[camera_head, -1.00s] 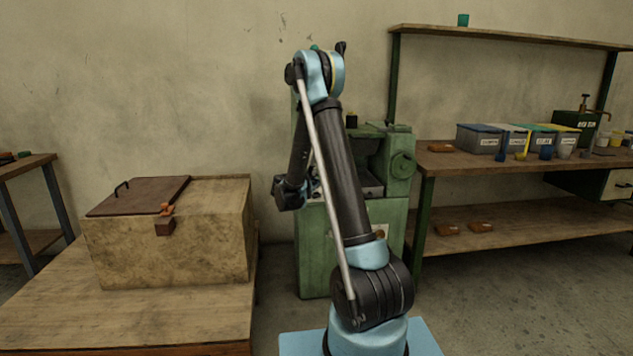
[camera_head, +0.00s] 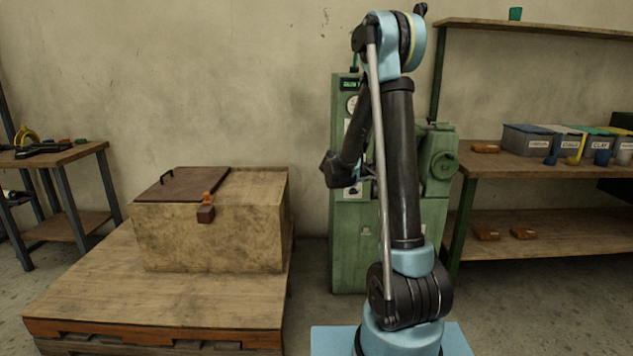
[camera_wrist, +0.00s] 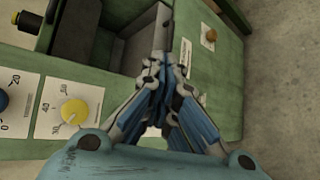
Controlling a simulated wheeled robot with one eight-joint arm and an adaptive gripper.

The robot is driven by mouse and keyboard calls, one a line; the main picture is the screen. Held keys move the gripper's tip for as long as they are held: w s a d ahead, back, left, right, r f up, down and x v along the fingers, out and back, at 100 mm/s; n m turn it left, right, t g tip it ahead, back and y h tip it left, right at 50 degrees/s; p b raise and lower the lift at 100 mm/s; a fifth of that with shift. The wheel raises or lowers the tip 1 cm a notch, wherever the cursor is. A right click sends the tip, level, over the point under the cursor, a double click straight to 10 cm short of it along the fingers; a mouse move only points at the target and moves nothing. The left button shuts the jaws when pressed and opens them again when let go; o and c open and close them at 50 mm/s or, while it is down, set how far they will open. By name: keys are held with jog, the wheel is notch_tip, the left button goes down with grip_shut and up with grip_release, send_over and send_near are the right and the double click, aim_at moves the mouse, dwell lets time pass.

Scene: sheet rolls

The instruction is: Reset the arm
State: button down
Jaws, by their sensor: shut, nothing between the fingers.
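My arm stands folded upright in the head view, its upper links raised and its forearm hanging down on the left side. My gripper (camera_wrist: 163,72) shows in the wrist view with its fingertips together and nothing between them. It points toward the green machine (camera_wrist: 100,68), over a grey recess in it. In the head view the gripper itself is hidden behind my arm. The green machine (camera_head: 345,250) stands behind my arm against the wall.
A wooden chest (camera_head: 215,240) with a brown lid sits on a low wooden platform (camera_head: 90,285) at left. A workbench (camera_head: 500,160) with labelled bins (camera_head: 527,140) is at right. A side table (camera_head: 75,152) stands far left. The wrist view shows a yellow knob (camera_wrist: 74,111).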

jog(key=s+d+r+m+g+y, duration=0.1)
jog(key=s+d+m+g+y, duration=0.15)
jog(key=s, duration=0.95)
jog(key=s+d+r+m+g+y, duration=0.15)
jog(key=s+m, duration=0.25)
jog(key=s, duration=0.8)
jog(key=s+a+f+m+y, duration=0.2)
jog(key=s+f, duration=0.1)
jog(key=s, duration=0.4)
jog(key=s+a+f+m+g+y, duration=0.1)
jog(key=s+a+f, duration=0.1)
jog(key=s, duration=0.6)
jog(key=s+a+f+m+g+y, duration=0.1)
jog(key=s+a+f+m+y, duration=0.1)
jog(key=s, duration=0.6)
jog(key=shift+a+f+m+y, duration=0.35)
jog(key=shift+a+f, duration=0.45)
jog(key=shift+a, duration=0.15)
jog(key=shift+s, duration=0.1)
jog(key=shift+w+f, duration=0.2)
jog(key=shift+w, duration=0.25)
dwell(1.1)
